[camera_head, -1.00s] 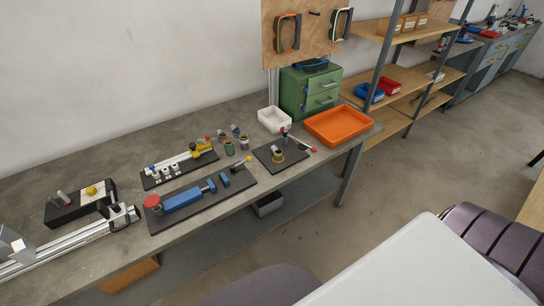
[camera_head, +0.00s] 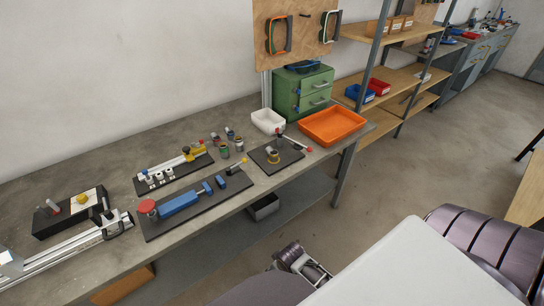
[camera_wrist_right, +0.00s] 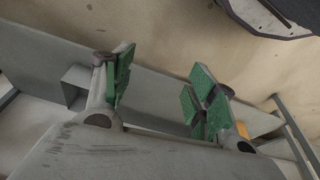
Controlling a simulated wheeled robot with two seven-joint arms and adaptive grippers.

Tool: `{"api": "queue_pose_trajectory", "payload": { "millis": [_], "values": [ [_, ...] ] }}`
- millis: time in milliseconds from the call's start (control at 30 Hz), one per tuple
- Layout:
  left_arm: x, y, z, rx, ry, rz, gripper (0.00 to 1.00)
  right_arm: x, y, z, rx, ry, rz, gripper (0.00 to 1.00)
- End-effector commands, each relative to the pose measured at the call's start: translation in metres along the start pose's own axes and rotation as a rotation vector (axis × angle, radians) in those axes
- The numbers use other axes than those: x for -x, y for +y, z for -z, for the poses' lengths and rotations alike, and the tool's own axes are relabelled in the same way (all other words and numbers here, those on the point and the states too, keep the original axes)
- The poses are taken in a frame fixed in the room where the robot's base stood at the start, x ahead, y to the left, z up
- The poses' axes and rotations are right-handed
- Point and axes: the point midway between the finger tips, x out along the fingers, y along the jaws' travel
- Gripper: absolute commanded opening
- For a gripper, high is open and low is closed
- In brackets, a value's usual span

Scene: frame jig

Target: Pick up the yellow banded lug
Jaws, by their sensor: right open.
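Several small banded lugs stand close together on the grey bench in the head view. The one at the right of the group (camera_head: 239,145) looks yellow-banded, though it is too small to be certain. A green-banded lug (camera_head: 224,151) stands just left of it. My right gripper (camera_wrist_right: 158,88) is open in the right wrist view, with green pads apart and nothing between them. Part of my right arm shows low in the head view, off the bench's front edge and well away from the lugs. My left gripper is not in view.
A black plate with a clamp (camera_head: 262,163) lies right of the lugs, a blue clamp fixture (camera_head: 180,203) in front. A grey shelf (camera_head: 215,248) runs below the bench.

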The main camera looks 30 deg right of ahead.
Motion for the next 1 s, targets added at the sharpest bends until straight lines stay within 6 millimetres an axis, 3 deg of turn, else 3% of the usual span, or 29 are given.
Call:
{"api": "queue_pose_trajectory", "payload": {
  "millis": [267, 433, 667, 1000],
  "values": [
    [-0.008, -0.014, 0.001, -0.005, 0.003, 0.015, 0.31, 0.063, 0.023, 0.048, -0.016, 0.096, 0.004, 0.57],
    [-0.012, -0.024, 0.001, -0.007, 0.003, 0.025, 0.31, 0.104, 0.049, 0.082, -0.022, 0.201, 0.008, 0.57],
    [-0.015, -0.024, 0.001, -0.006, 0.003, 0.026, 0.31, 0.157, 0.099, 0.138, -0.03, 0.412, 0.011, 0.57],
    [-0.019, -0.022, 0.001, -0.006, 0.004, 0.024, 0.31, 0.245, 0.193, 0.217, -0.064, 0.782, -0.025, 0.57]
  ]
}}
